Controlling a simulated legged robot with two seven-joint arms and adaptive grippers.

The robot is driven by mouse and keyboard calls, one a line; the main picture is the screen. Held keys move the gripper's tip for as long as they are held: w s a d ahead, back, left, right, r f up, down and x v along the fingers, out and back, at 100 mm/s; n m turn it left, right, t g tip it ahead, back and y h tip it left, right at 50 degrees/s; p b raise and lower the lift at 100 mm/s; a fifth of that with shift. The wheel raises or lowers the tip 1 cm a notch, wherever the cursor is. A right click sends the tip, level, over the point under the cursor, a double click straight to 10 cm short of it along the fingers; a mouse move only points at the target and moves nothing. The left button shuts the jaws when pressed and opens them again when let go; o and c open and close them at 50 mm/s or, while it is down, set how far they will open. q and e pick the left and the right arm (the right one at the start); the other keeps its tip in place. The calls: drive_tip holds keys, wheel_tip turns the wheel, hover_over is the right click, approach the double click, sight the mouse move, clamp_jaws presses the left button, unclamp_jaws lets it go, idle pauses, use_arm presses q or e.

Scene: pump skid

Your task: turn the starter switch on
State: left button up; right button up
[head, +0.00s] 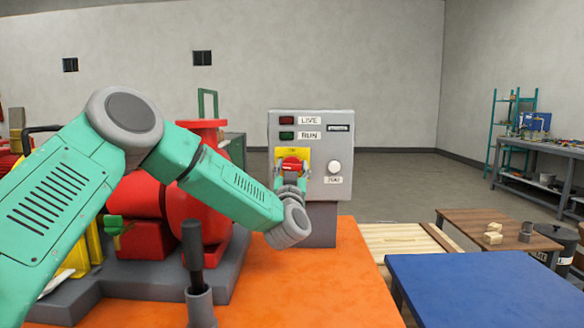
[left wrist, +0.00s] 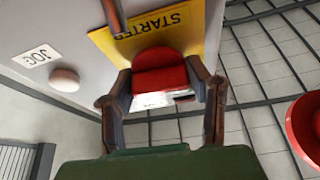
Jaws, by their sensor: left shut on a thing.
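The starter switch has a red handle (head: 292,164) on a yellow plate (head: 303,152), on the front of a grey control box (head: 320,120). My left gripper (head: 291,176) reaches the switch from the front and hides part of it. In the left wrist view the red handle (left wrist: 160,70) sits between the two fingers of my left gripper (left wrist: 163,88), which is shut on it. The yellow plate reads "STARTER" in that view (left wrist: 185,30). My right gripper is not in view.
A white button (head: 334,167) marked JOG is right of the switch; it also shows in the wrist view (left wrist: 64,79). Red LIVE (head: 286,122) and green RUN (head: 286,135) lamps are above. A red pump (head: 200,190) stands left.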

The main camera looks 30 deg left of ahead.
use_arm(q)
drive_tip(key=m+h+p, duration=0.1)
drive_tip(key=m, duration=0.1)
drive_tip(key=m+h+p, duration=0.1)
drive_tip(key=m+p, duration=0.1)
drive_tip(key=m+t+h+p, duration=0.1)
drive_tip(key=m+p, duration=0.1)
drive_tip(key=m, duration=0.1)
drive_tip(key=shift+d+r+h, duration=0.15)
drive_tip(key=shift+r+h, duration=0.1)
drive_tip(key=shift+h, duration=0.05)
drive_tip(key=m+h+p, duration=0.1)
drive_tip(key=m+p, duration=0.1)
drive_tip(key=m, duration=0.1)
drive_tip(key=shift+m+h, duration=0.4)
drive_tip(key=m+h+p, duration=0.1)
drive_tip(key=m, duration=0.2)
drive_tip(key=shift+f+h+p, duration=0.1)
drive_tip(key=shift+h+p, duration=0.2)
drive_tip(key=m+g+p, duration=0.1)
drive_tip(key=m, duration=0.3)
drive_tip(key=shift+f+h, duration=0.1)
drive_tip(key=shift+h, duration=0.3)
drive_tip(key=m+g+p, duration=0.1)
drive_tip(key=m, duration=0.2)
drive_tip(key=shift+f+h, duration=0.15)
drive_tip(key=shift+h, duration=0.15)
drive_tip(key=shift+m+g, duration=0.3)
drive_tip(key=shift+f, duration=0.2)
